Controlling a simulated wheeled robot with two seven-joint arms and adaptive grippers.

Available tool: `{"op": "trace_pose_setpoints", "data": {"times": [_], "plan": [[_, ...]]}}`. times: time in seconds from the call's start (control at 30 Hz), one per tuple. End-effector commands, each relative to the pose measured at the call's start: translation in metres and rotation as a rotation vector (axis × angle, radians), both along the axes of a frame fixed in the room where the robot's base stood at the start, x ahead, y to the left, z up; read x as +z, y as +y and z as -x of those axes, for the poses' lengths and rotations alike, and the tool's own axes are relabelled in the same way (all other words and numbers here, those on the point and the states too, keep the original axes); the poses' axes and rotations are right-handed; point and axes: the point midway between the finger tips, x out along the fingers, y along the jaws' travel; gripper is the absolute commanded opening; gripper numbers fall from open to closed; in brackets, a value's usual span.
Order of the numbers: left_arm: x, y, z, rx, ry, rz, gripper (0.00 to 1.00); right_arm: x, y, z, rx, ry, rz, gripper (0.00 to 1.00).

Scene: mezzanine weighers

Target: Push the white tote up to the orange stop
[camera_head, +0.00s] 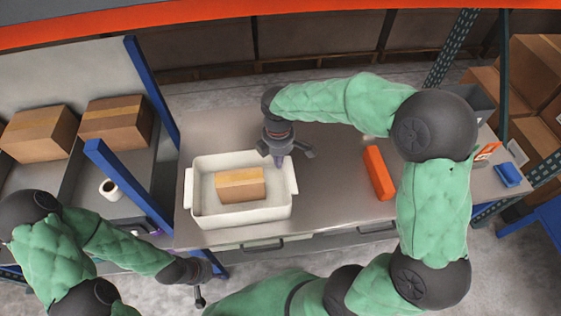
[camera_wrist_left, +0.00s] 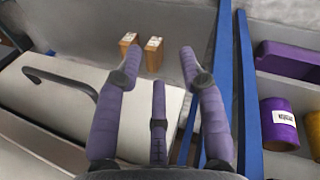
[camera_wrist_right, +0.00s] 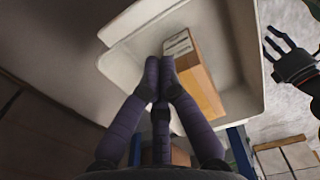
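The white tote (camera_head: 242,219) stands on the left part of the grey table and holds a brown cardboard box (camera_head: 240,185). The orange stop (camera_head: 379,173) lies to the right of the tote, with bare table between them. My right gripper (camera_head: 279,164) is at the tote's back right corner, fingers pointing down. In the right wrist view its fingertips (camera_wrist_right: 159,62) are close together, in front of the tote (camera_wrist_right: 135,62); I cannot tell whether they touch it. My left gripper (camera_head: 201,296) is low in front of the table; its fingers (camera_wrist_left: 159,58) are apart and empty.
Blue posts (camera_head: 150,88) separate the table from a left bench with two cartons (camera_head: 117,120) and a white roll (camera_head: 111,190). A small blue tray (camera_head: 508,174) sits at the table's right end. Stacked boxes (camera_head: 535,70) stand beyond it.

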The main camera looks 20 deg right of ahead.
Motion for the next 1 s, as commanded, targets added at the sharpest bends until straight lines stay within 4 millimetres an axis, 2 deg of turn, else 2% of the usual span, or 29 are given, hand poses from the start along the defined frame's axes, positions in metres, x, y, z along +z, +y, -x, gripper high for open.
{"op": "trace_pose_setpoints", "data": {"times": [0.1, 0.4, 0.6, 1.0], "plan": [[-0.01, 0.0, 0.0, 0.0, 0.0, 0.0, 0.4, -0.025, 0.0, 0.001, 0.0, 0.003, -0.001, 0.0], [-0.025, 0.0, 0.0, 0.0, 0.0, 0.0, 0.4, -0.069, 0.0, 0.0, 0.0, 0.001, -0.002, 0.0], [-0.028, 0.0, 0.0, 0.0, 0.0, 0.0, 0.4, -0.079, 0.0, 0.0, 0.0, 0.001, -0.002, 0.0], [-0.026, 0.0, 0.0, 0.0, 0.0, 0.0, 0.4, -0.079, -0.002, 0.001, -0.001, 0.0, -0.002, 0.0]]}}
